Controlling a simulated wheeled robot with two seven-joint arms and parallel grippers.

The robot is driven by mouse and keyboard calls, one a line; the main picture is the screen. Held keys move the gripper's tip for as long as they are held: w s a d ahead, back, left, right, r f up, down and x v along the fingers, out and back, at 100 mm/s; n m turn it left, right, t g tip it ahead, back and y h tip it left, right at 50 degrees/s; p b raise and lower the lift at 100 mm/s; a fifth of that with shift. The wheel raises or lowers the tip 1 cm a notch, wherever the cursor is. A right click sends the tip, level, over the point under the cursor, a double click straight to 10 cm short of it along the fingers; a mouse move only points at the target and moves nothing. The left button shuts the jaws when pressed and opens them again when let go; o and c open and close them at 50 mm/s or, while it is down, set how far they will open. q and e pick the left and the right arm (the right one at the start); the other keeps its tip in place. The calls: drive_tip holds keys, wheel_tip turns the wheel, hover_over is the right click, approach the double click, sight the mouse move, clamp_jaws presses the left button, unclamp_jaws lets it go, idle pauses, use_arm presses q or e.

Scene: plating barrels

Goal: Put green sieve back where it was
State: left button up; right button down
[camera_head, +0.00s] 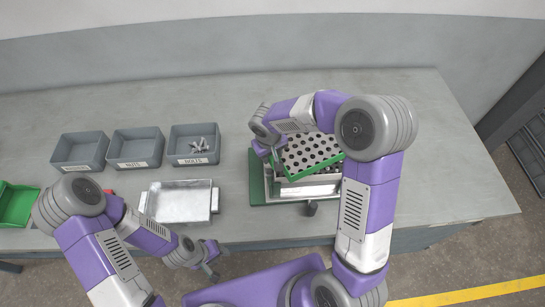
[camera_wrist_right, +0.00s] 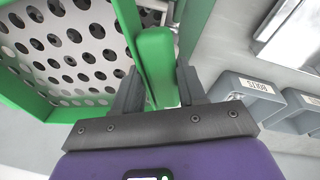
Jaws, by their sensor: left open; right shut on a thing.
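The green sieve (camera_head: 308,152), a green frame with a perforated plate, is over a metal tank on a green base (camera_head: 258,185) right of the table's middle. It looks tilted; whether it touches the tank I cannot tell. My right gripper (camera_head: 271,151) is at its left side. In the right wrist view the perforated plate (camera_wrist_right: 62,50) fills the upper left, and the right gripper (camera_wrist_right: 157,85) is shut on the sieve's green handle (camera_wrist_right: 155,60). My left gripper (camera_head: 211,268) is open and empty near the table's front edge, below the metal tray.
Three grey bins stand at the back left: an empty one (camera_head: 80,153), one labelled nuts (camera_head: 136,149) and one labelled bolts (camera_head: 194,158) with metal pieces. A shallow metal tray (camera_head: 181,216) lies in front. A green bin (camera_head: 15,204) is at far left. The table's right side (camera_head: 445,160) is clear.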

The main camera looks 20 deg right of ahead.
drive_tip(key=shift+f, duration=1.2)
drive_tip(key=shift+f, duration=0.15)
drive_tip(key=c, duration=0.6)
unclamp_jaws()
drive_tip(key=shift+c, duration=0.2)
drive_tip(key=shift+r, duration=0.4)
drive_tip(key=r, duration=0.3)
drive_tip(key=s+a+r, duration=0.1)
drive_tip(key=r, duration=0.7)
drive_tip(key=shift+s+a+r+p, duration=0.15)
drive_tip(key=shift+s+r+p, duration=0.05)
drive_tip(key=shift+s+p, duration=0.15)
